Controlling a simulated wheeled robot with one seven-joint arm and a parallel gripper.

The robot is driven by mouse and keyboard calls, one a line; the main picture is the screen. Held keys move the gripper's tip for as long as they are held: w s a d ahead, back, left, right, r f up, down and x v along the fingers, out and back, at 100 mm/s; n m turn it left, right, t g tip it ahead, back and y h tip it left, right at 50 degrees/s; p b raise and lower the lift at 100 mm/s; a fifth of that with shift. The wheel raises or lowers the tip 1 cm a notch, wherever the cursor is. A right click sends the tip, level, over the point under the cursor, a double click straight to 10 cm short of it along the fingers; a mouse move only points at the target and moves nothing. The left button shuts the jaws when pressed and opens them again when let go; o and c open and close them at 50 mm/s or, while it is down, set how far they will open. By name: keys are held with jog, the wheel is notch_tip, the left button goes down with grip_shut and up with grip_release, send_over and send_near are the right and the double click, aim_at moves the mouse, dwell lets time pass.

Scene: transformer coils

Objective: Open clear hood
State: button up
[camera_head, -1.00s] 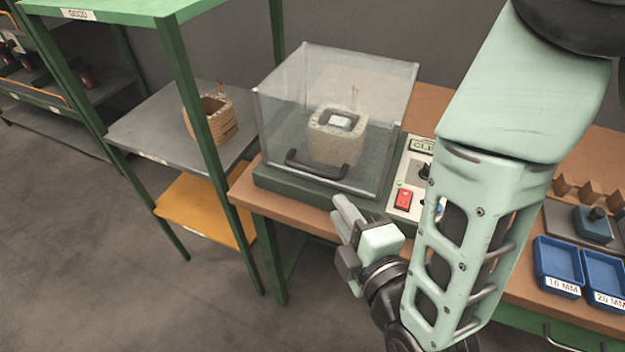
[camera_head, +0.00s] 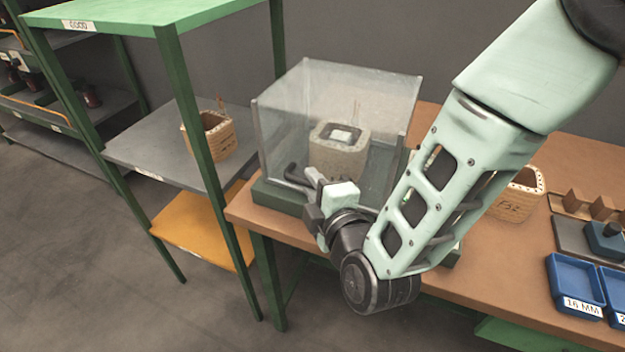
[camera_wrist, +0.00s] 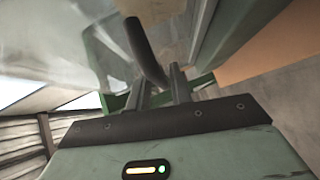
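The clear hood (camera_head: 345,95) is down over a beige coil (camera_head: 338,155) on a dark green base (camera_head: 275,197). Its dark handle (camera_head: 293,172) is at the lower front of the hood, partly hidden by my gripper. My gripper (camera_head: 313,180) is at the right part of the handle in the head view. In the wrist view the handle (camera_wrist: 146,48) is a dark bar running down toward the space between the two fingers of my gripper (camera_wrist: 160,85). The fingers are apart, and I cannot tell whether either touches the handle.
A green-framed shelf (camera_head: 170,158) with a coil (camera_head: 210,135) stands left of the bench (camera_head: 500,262). Another coil (camera_head: 518,195) is behind my arm. Blue bins (camera_head: 575,285) sit at the right. My arm covers the control panel.

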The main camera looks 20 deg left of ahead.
jog(key=shift+w+a, duration=0.3)
jog(key=shift+a, duration=0.05)
